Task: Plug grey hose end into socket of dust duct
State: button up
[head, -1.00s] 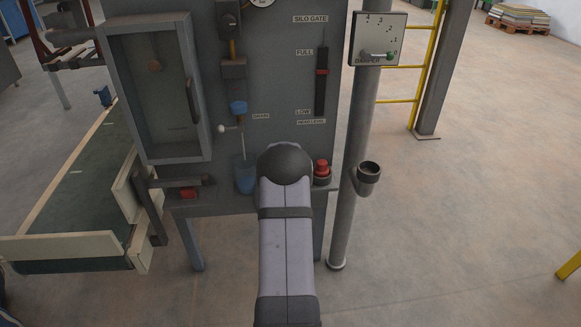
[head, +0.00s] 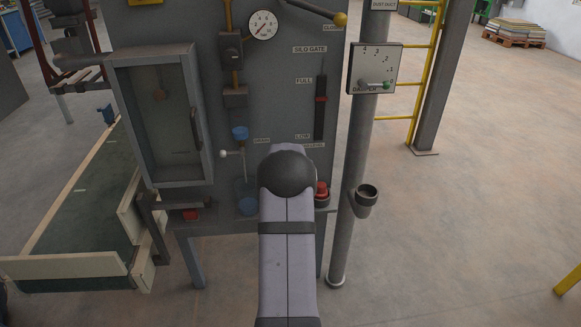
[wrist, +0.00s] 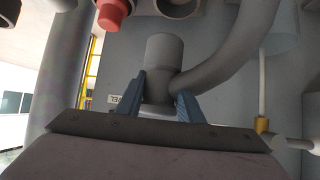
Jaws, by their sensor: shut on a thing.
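My gripper (wrist: 160,108) shows in the wrist view with its two blue fingers shut on the grey hose end (wrist: 164,58). The hose end is a short wide cuff pointing up in that picture. The grey hose (wrist: 235,55) curves away from it to the upper right. In the head view my arm hides the gripper and hose end. The dust duct (head: 352,150) is a grey upright pipe right of the cabinet. Its socket (head: 366,193) is a dark-rimmed open cup on its side, empty. A dark round opening, seemingly this socket, is cut off at the wrist view's upper left (wrist: 9,13).
A red button (head: 321,190) sits between my arm and the duct; it also shows in the wrist view (wrist: 113,12). The damper plate (head: 375,69) is higher on the duct. A cabinet with a drain valve (head: 237,152) stands behind my arm. Open floor lies to the right.

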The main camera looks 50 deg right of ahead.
jog(key=s+d+r+m+g+p, duration=0.1)
jog(key=s+d+m+p, duration=0.1)
jog(key=s, duration=0.5)
jog(key=s+d+r+m+g+h+p, duration=0.1)
jog(key=s+d+p, duration=0.3)
jog(key=s, duration=0.4)
jog(key=s+d+r+m+g+h+p, duration=0.1)
jog(key=s+d+r+m+g+p, duration=0.1)
jog(key=s, duration=0.6)
jog(key=d+r+g+p, duration=0.1)
jog(key=d+p, duration=0.1)
jog(key=shift+d+r+m, duration=0.25)
jog(key=shift+d+m, duration=0.05)
jog(key=shift+d, duration=0.1)
jog(key=shift+f, duration=0.3)
jog(key=shift+f+b, duration=3.25)
jog(key=shift+b, duration=0.4)
jog(key=shift+f, duration=0.1)
jog(key=o, duration=1.2)
jog(key=shift+a, duration=0.15)
